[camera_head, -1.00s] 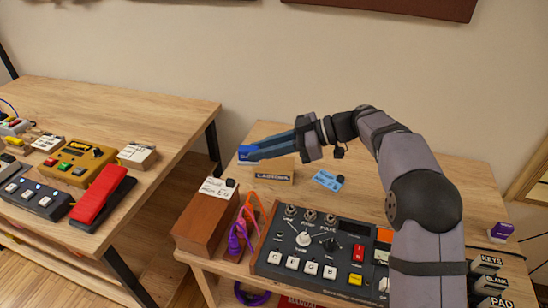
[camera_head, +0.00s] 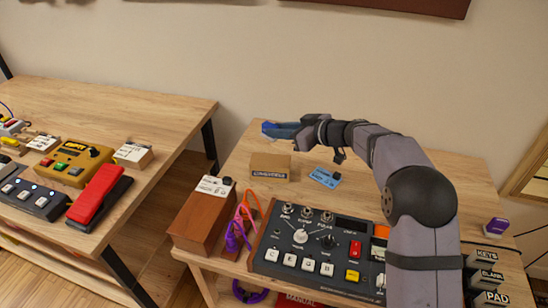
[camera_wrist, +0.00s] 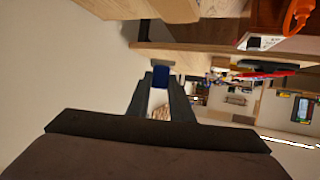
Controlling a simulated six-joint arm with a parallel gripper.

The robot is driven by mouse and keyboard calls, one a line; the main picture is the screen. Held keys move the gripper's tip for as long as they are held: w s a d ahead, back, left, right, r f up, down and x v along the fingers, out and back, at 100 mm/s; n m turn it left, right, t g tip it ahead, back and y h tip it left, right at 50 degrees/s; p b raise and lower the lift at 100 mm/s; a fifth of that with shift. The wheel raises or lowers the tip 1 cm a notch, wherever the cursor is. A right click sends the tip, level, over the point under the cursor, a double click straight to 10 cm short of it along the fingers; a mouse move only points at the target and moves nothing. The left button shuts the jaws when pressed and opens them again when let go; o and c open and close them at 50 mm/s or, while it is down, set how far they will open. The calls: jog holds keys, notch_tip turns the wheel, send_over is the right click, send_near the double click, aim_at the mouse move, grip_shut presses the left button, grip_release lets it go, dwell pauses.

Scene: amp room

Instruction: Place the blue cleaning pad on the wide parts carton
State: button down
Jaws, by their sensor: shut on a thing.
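The blue cleaning pad (camera_head: 267,128) is in the jaws of my gripper (camera_head: 280,130). My gripper is raised near the back wall, and the pad shows at its left end. In the wrist view the pad (camera_wrist: 160,76) is a small dark blue patch between the two dark fingers. A low tan cardboard box with a dark printed front label, seemingly the wide parts carton (camera_head: 270,162), stands on the right table. Its top looks bare. My gripper appears above and behind it, apart from it. The exact gap cannot be told.
A brown wooden box (camera_head: 203,215) and coloured cables (camera_head: 238,230) stand left of a large control unit (camera_head: 320,245). A blue card (camera_head: 324,177) lies right of the carton. A left table (camera_head: 140,110) holds pedals. A purple item (camera_head: 495,226) stands at the right edge.

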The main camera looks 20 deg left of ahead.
aim_at(278, 164)
notch_tip(278, 164, down, 9)
jog(key=shift+r+p, duration=0.1)
jog(key=shift+p, duration=0.7)
jog(key=shift+f+b, duration=0.35)
jog(key=shift+b, duration=0.05)
jog(key=c, duration=1.6)
grip_release()
jog(key=shift+r+p, duration=0.25)
jog(key=shift+p, duration=0.2)
jog(key=b+v, duration=0.3)
jog(key=v, duration=0.9)
